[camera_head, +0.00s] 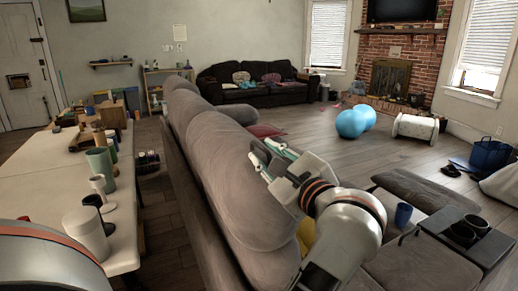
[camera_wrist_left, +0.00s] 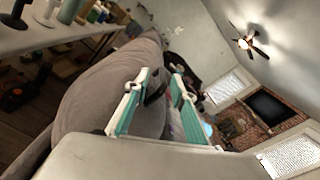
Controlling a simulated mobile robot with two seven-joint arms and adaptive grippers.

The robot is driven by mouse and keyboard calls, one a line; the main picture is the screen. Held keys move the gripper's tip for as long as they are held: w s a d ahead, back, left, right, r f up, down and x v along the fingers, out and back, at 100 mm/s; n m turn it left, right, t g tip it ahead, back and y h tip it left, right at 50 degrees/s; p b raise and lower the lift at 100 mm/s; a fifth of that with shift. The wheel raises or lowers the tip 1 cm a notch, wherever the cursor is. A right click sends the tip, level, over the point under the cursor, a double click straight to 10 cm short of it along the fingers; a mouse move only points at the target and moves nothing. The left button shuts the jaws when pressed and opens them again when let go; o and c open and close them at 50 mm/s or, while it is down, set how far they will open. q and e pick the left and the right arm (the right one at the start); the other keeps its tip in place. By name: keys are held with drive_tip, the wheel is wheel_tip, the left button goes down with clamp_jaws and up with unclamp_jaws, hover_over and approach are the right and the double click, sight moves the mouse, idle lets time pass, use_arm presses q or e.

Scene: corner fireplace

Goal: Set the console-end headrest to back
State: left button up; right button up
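A long grey sofa (camera_head: 200,125) runs from the near middle toward the back, with its rounded backrest top facing me. Its nearest padded headrest section (camera_head: 243,185) stands beside my left gripper (camera_head: 262,152); I cannot tell its exact tilt. The console (camera_head: 487,249) with two dark cup holders is at the lower right. In the left wrist view, my left gripper (camera_wrist_left: 160,76) has its two green-padded fingers apart, with the grey headrest (camera_wrist_left: 105,90) to the left. I cannot tell whether a finger touches it. My right gripper is not in view.
A long table (camera_head: 40,170) with cups, bottles and boxes stands at the left, with a narrow floor gap before the sofa. A blue cup (camera_head: 403,215) stands by the seats. Blue balls (camera_head: 352,123) and a white cylinder (camera_head: 415,127) lie on the floor beyond.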

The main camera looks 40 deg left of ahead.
use_arm(q)
drive_tip(key=shift+v, duration=1.5)
drive_tip(key=shift+s+d, duration=0.1)
